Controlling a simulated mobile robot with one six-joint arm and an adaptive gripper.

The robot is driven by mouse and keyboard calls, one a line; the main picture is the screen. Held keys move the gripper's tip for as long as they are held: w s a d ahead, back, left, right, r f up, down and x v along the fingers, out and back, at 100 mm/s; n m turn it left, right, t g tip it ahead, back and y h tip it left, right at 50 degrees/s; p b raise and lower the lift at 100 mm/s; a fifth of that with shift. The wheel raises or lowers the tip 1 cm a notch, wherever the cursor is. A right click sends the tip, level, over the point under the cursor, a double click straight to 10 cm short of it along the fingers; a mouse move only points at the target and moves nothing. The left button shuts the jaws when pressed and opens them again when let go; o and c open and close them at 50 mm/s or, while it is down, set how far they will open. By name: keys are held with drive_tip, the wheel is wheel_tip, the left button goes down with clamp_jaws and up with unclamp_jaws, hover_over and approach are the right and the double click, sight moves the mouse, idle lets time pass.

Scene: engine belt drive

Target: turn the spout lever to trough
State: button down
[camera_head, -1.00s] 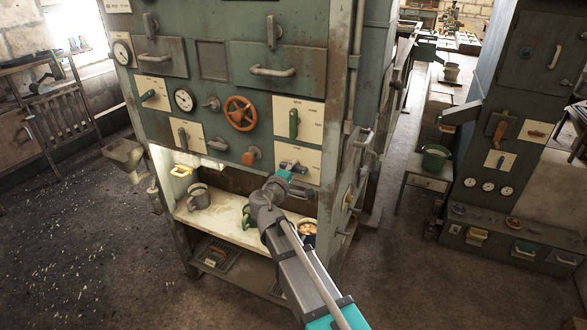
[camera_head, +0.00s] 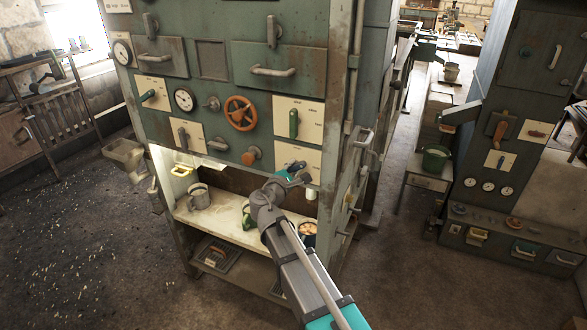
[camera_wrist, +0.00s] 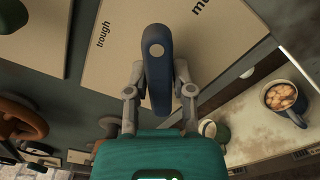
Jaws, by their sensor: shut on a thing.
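The spout lever (camera_wrist: 158,65) is a dark blue handle with a pale round pivot, on a cream plate (camera_wrist: 125,45) in the wrist view. The plate bears the word "trough" on the left and a partly cropped word starting "mu" on the right. The lever's handle runs down from the pivot, between the two words. My gripper (camera_wrist: 162,88) has a grey finger on each side of the handle and is shut on it. In the head view my gripper (camera_head: 298,176) is at the lower right plate of the green cabinet, and it hides much of the lever.
Below the plate is a shelf (camera_head: 225,222) with a grey mug (camera_head: 198,197), a green mug and a dark mug with brown contents (camera_wrist: 284,98). An orange handwheel (camera_head: 240,113) and a green lever (camera_head: 293,123) are nearby. A trough (camera_head: 123,152) stands left of the cabinet.

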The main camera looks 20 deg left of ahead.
drive_tip(key=n, duration=0.5)
drive_tip(key=shift+n, duration=0.3)
drive_tip(key=n, duration=0.5)
drive_tip(key=shift+n, duration=0.3)
drive_tip(key=c, duration=0.5)
unclamp_jaws()
drive_tip(key=s, duration=0.8)
drive_tip(key=s+a, duration=0.1)
drive_tip(key=s, duration=0.3)
